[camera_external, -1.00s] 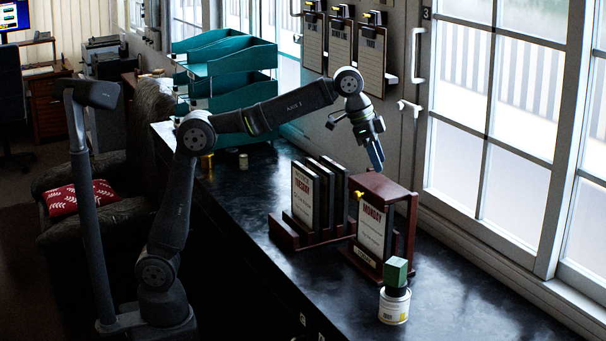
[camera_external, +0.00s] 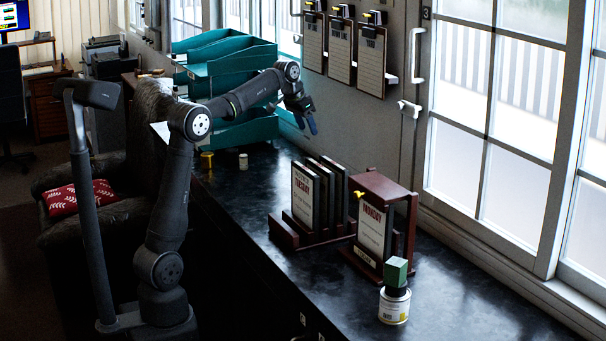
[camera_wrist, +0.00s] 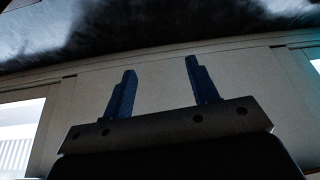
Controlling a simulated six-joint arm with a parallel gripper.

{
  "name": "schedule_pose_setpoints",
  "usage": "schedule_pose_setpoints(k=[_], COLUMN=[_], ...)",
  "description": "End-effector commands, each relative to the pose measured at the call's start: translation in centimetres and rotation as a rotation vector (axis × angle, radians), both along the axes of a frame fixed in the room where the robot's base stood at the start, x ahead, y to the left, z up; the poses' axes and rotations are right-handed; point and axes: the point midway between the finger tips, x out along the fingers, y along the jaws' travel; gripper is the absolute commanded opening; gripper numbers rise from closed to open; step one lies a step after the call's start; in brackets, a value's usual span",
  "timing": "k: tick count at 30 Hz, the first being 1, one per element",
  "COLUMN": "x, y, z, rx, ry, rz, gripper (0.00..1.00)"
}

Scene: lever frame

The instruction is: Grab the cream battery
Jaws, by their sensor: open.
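A small cream cylinder (camera_external: 243,161), which looks like the cream battery, stands upright on the dark counter in front of the teal trays. My gripper (camera_external: 309,125) is in the air to the right of it and higher, over the counter near the wall, apart from everything. In the wrist view my gripper's two blue fingers (camera_wrist: 159,66) are spread apart with nothing between them. The wrist view shows wall and counter but no battery.
A brass cylinder (camera_external: 206,160) stands left of the cream one. Teal trays (camera_external: 235,90) rise behind them. A book rack (camera_external: 286,232), a Monday frame (camera_external: 376,228) and a can (camera_external: 394,305) with a green block (camera_external: 396,271) stand nearer the camera. The counter between trays and rack is clear.

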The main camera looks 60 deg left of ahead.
Motion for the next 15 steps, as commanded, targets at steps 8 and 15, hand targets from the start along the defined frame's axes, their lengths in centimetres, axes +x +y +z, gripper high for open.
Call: schedule_pose_setpoints(k=[8, 15], x=[-7.9, -14.8], y=[16.0, 24.4], z=[-2.3, -3.6], rx=[-0.002, -0.001], ry=[0.003, 0.002], rz=[0.272, 0.435], gripper=[0.54, 0.54])
